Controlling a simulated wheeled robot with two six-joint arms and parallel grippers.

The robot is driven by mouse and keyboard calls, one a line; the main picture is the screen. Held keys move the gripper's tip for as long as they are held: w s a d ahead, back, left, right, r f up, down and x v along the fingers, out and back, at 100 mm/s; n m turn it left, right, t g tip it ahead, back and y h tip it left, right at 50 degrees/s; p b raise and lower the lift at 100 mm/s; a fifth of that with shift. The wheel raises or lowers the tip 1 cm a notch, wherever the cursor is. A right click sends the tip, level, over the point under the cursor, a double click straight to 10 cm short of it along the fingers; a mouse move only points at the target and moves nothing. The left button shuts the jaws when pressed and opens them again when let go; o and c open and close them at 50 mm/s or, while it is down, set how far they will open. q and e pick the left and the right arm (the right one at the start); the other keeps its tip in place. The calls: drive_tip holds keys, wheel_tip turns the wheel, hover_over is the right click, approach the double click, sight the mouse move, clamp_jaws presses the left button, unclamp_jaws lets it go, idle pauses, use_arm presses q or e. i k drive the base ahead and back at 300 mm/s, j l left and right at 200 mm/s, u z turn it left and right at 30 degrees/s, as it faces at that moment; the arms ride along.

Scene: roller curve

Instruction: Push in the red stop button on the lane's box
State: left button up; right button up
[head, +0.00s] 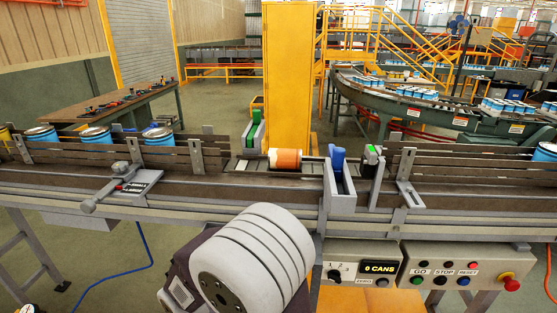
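The lane's control box (450,258) hangs under the front of the conveyor at the lower right. A red mushroom button (510,283) on a yellow base sits at its right end and appears to stand out from the face. To its left are three small buttons: a green one (417,281) under GO, a dark one (440,281) under STOP and a blue one (463,281) under RESET. Neither of my grippers is in view. A large pale ringed cylinder at the bottom centre appears to be part of my own arm.
The conveyor lane (240,185) crosses the view. Blue-banded cans (95,134) stand at its left, and an orange and white can (285,159) lies on its side mid-lane. A counter box (360,262) reading 0 CANS is left of the control box. A yellow post (291,70) rises behind.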

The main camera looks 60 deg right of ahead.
sight(511, 285)
drive_tip(key=z, duration=3.45)
